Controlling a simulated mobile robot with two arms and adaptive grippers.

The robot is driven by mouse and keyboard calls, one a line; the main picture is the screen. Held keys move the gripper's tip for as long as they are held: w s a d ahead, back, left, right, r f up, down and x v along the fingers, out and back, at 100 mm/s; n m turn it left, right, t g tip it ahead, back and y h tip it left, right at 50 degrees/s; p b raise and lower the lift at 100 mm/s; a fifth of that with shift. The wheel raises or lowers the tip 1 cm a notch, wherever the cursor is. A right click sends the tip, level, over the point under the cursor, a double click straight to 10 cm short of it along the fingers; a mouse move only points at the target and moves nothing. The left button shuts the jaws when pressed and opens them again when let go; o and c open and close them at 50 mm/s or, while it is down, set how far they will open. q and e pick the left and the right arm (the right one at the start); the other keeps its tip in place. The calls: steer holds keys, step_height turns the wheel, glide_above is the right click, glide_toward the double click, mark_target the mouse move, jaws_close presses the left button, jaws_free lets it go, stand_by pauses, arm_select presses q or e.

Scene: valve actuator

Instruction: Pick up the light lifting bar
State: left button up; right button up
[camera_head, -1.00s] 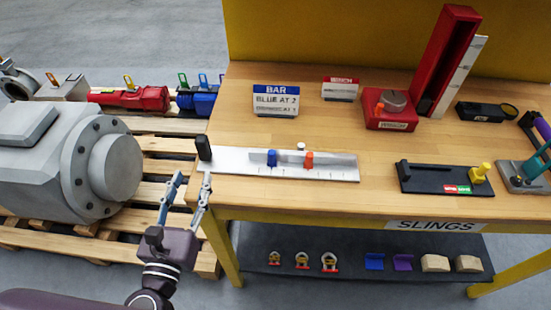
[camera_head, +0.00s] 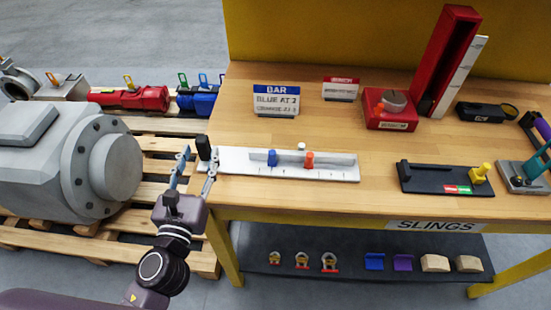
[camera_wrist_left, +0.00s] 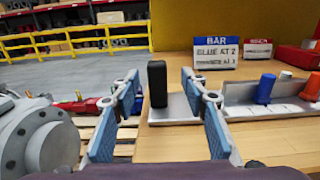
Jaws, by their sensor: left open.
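The light lifting bar appears to be the slim grey bar (camera_head: 335,159) on the workbench, with a blue slider (camera_head: 272,158), an orange slider (camera_head: 309,160) and a small pale knob. It lies along a flat pale plate (camera_head: 235,166) with a black upright block (camera_head: 203,147) at its left end. My left gripper (camera_head: 198,160) is open and empty at the bench's left edge, beside that block. In the left wrist view the block (camera_wrist_left: 157,83) shows between the open fingers (camera_wrist_left: 160,90), and the bar (camera_wrist_left: 240,92) is to their right. My right gripper is out of view.
A sign (camera_head: 276,100) reading BAR, BLUE AT 2 stands behind the plate. A black fixture (camera_head: 430,178) with a yellow knob is on the right. A grey motor (camera_head: 60,160) sits on a pallet left of the bench. Bare wood lies between plate and sign.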

mark_target(200, 146)
arm_select(q)
steer(key=w, duration=0.5)
steer(key=shift+a+r, duration=0.1)
steer(key=shift+a, duration=0.1)
jaws_close()
steer(key=shift+r, duration=0.2)
